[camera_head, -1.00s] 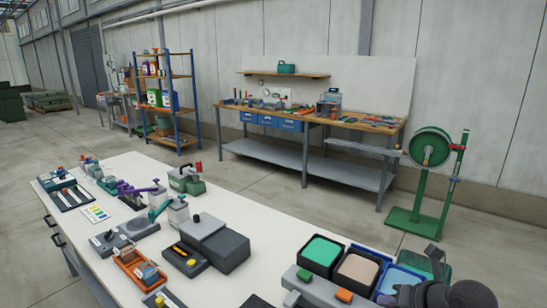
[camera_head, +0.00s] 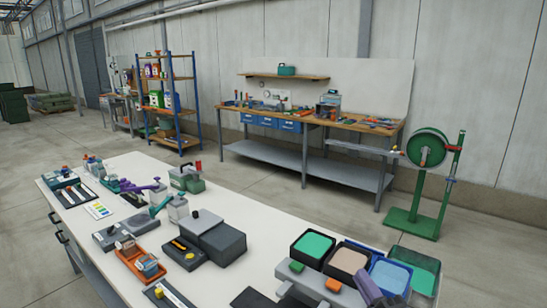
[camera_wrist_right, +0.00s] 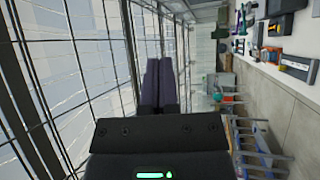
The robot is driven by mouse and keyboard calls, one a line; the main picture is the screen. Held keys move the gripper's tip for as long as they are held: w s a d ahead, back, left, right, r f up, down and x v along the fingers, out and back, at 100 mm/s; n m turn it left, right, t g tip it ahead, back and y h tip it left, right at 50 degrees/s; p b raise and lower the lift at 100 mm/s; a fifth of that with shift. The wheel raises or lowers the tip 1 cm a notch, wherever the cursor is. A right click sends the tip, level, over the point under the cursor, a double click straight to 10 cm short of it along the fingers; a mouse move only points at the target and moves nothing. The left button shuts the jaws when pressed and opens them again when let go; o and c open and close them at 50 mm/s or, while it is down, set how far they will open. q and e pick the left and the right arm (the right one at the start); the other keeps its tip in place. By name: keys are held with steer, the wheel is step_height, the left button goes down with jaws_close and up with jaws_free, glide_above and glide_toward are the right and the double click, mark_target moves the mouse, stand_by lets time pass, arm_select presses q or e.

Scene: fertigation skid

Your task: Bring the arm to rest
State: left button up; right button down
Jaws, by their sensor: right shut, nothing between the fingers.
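My right gripper (camera_head: 368,288) shows at the bottom right of the head view as a purple-grey finger shape in front of the bins at the table's near end. Most of that arm is outside the picture. In the right wrist view the two purple-grey fingers (camera_wrist_right: 158,84) lie side by side, closed, with nothing between them. They are clear of any object there, with a tall window wall behind them. My left gripper is in neither view.
The white table (camera_head: 255,262) carries bins with green (camera_head: 312,244), beige and blue insides, a grey box (camera_head: 222,243) and an orange tray (camera_head: 139,265). A green hose reel (camera_head: 427,149) stands beyond it. A workbench (camera_head: 308,121) lines the back wall. Floor between is clear.

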steer(key=s+d+f+m+g+h, duration=0.65)
steer(key=s+f+m+h, duration=0.35)
steer(key=m, duration=0.6)
steer(key=s+a+f+m+g+y, duration=0.1)
steer(key=s+a+f+g, duration=0.15)
steer(key=s, duration=0.25)
steer(key=s+a+f+g+y, duration=0.2)
steer(key=s+f+g, duration=0.1)
steer(key=s+g, duration=0.15)
steer(key=s+a+f+m+g+y, duration=0.1)
steer(key=s+a+f+g, duration=0.15)
steer(key=s, duration=0.25)
step_height(320, 180, down, 18)
steer(key=s+f+g+b, duration=0.1)
steer(key=s+g+b, duration=0.1)
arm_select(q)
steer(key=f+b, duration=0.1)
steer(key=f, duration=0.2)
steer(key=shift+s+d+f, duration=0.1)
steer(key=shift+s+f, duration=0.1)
arm_select(e)
steer(key=s+d+f+g, duration=0.1)
steer(key=s+d+f, duration=0.2)
steer(key=s+f, duration=1)
steer(key=shift+s+d+f+n+h, duration=0.15)
steer(key=shift+s+d+n+h, duration=0.15)
steer(key=shift+s+d+n, duration=0.1)
